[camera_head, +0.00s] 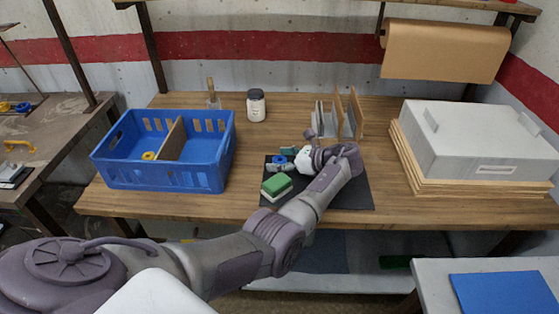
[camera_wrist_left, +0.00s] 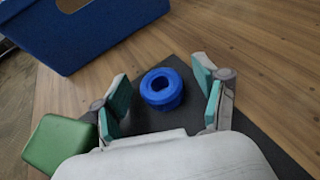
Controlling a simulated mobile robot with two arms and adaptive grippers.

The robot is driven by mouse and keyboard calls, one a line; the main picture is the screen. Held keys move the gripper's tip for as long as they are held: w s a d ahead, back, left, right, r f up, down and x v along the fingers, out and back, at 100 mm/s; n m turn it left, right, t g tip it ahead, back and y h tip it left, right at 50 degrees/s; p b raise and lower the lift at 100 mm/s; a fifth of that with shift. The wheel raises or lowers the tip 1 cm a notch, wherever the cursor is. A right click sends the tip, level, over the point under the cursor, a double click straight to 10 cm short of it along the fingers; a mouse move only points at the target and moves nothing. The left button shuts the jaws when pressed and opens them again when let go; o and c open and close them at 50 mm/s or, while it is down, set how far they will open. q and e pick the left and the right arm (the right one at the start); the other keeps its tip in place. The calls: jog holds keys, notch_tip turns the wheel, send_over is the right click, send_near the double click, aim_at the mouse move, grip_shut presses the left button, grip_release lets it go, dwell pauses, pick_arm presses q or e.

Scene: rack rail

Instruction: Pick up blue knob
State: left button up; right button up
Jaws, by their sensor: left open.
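The blue knob (camera_head: 279,159) lies on the dark mat (camera_head: 354,194) on the wooden table. In the left wrist view the blue knob (camera_wrist_left: 161,89) is a round ring-topped piece with a dark hole in its middle. My left gripper (camera_head: 284,160) is above the mat, right at the knob. In the left wrist view the two teal fingertips of my left gripper (camera_wrist_left: 161,95) stand apart, with the knob between them and a gap on each side. My right gripper is not in view.
A green block (camera_head: 277,185), also in the left wrist view (camera_wrist_left: 59,144), sits close beside the left finger. A blue crate (camera_head: 160,172) with a divider stands to the left. A jar (camera_head: 256,105) and upright rack (camera_head: 337,118) stand behind. A grey box (camera_head: 478,142) is at right.

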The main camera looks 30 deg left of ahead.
pick_arm(q)
jog(key=c, duration=1.3)
jog(key=shift+o, duration=0.2)
